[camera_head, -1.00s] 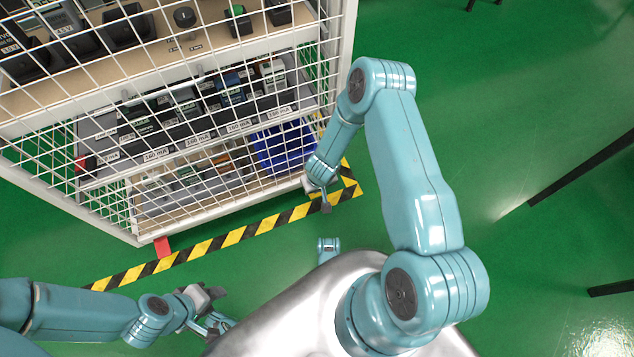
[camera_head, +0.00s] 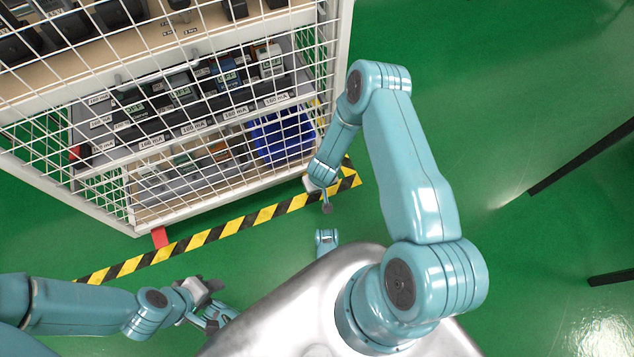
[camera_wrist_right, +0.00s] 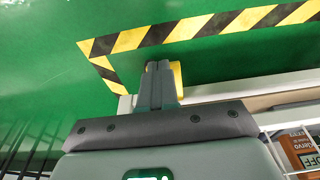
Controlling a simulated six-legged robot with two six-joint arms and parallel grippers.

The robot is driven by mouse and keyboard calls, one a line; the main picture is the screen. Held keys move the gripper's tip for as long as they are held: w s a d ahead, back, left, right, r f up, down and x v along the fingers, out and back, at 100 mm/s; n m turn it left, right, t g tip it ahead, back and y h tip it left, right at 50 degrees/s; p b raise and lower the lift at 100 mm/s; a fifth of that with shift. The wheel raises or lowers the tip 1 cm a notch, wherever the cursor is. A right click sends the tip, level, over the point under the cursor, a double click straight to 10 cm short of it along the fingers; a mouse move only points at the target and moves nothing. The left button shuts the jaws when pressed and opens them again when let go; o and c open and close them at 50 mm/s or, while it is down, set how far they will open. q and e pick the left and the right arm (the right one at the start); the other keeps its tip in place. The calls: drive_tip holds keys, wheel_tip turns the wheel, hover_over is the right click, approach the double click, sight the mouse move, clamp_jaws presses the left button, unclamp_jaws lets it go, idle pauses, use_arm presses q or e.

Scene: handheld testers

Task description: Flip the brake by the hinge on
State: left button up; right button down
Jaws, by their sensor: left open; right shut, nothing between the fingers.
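A wire-mesh cage cabinet (camera_head: 140,212) stands at the upper left. A small red tab (camera_head: 160,237) sticks out at its lower left corner. In the right wrist view a small yellow part (camera_wrist_right: 177,80) shows just behind my right fingertips, by the cage's pale bottom edge; I cannot tell whether they touch. My right gripper (camera_head: 327,207) is shut and empty, low by the cage's right corner; it also shows in the right wrist view (camera_wrist_right: 159,66). My left gripper (camera_head: 222,298) is open and empty at the lower left, away from the cage. No hinge can be made out clearly.
Yellow-black floor tape (camera_head: 240,224) runs along the cage front and turns at its right corner. Inside the cage are shelves of labelled testers and a blue bin (camera_head: 282,140). Dark legs (camera_head: 585,160) stand at the right. The green floor between is clear.

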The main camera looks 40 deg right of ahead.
use_arm(q)
drive_tip(key=shift+r, duration=0.15)
use_arm(e)
drive_tip(key=shift+r, duration=0.15)
use_arm(q)
drive_tip(key=shift+r+p, duration=0.55)
drive_tip(key=shift+p, duration=0.15)
use_arm(e)
drive_tip(key=shift+r, duration=0.7)
use_arm(q)
wheel_tip(320, 180, up, 6)
drive_tip(key=s+d+p, duration=0.1)
drive_tip(key=p, duration=0.6)
drive_tip(key=shift+s+r+m, duration=0.25)
drive_tip(key=shift+s+m, duration=0.05)
drive_tip(key=shift+s, duration=0.05)
use_arm(e)
drive_tip(key=s+a+r, duration=0.1)
drive_tip(key=s+r, duration=0.5)
drive_tip(key=r, duration=0.6)
drive_tip(key=shift+s+a, duration=0.25)
drive_tip(key=shift+a, duration=0.05)
